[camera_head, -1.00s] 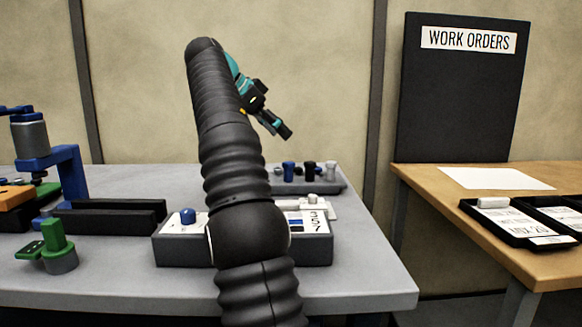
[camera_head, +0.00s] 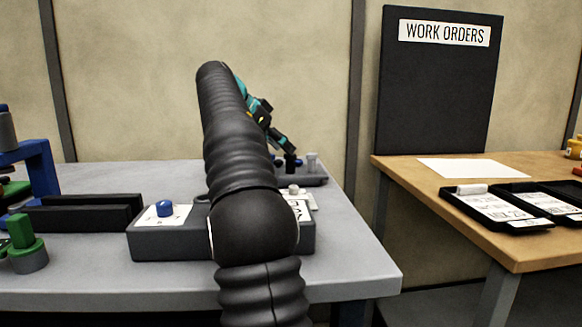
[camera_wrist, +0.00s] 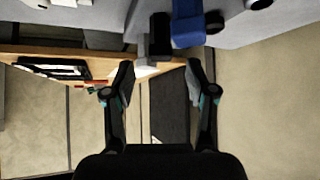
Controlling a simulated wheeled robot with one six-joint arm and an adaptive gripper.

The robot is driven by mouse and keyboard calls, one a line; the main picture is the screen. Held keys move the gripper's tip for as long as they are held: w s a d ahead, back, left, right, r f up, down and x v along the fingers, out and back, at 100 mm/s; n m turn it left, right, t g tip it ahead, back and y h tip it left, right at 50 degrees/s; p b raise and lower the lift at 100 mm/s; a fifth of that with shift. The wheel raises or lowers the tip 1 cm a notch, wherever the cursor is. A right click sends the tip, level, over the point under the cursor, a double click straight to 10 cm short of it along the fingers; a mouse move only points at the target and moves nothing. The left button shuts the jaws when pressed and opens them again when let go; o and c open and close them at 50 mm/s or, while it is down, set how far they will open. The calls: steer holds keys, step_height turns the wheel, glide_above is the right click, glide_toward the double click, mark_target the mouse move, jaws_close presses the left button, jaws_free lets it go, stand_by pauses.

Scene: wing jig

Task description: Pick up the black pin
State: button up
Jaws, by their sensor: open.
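The black pin (camera_head: 291,162) stands in the grey pin tray (camera_head: 316,181) at the back right of the grey table. In the wrist view the black pin (camera_wrist: 160,35) shows upside down, ahead of and between the fingertips. My gripper (camera_head: 287,148) is tilted down just over it in the head view. In the wrist view my gripper (camera_wrist: 159,78) is open with nothing between its fingers. A blue pin (camera_wrist: 187,22) stands right beside the black pin, and a grey pin (camera_wrist: 143,52) is on its other side. Contact with the black pin cannot be told.
A grey box (camera_head: 170,240) with a blue knob (camera_head: 164,208) sits in front, partly behind my arm. Black rails (camera_head: 80,213) and a green fixture (camera_head: 22,235) stand left. A wooden table (camera_head: 400,172) with black trays (camera_head: 480,208) is right.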

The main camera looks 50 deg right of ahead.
steer(key=x, duration=0.4)
steer(key=shift+d+f+b, duration=0.1)
steer(key=shift+f+b, duration=0.05)
steer(key=shift+b, duration=0.25)
jaws_close()
steer(key=shift+r+p, duration=0.35)
steer(key=shift+r, duration=0.35)
step_height(320, 180, up, 3)
steer(key=shift+f+p, duration=0.1)
steer(key=shift+p, duration=0.6)
steer(key=s+a+r+b, duration=0.1)
steer(key=s+a+r, duration=0.5)
steer(key=s, duration=0.4)
steer(key=shift+r, duration=0.4)
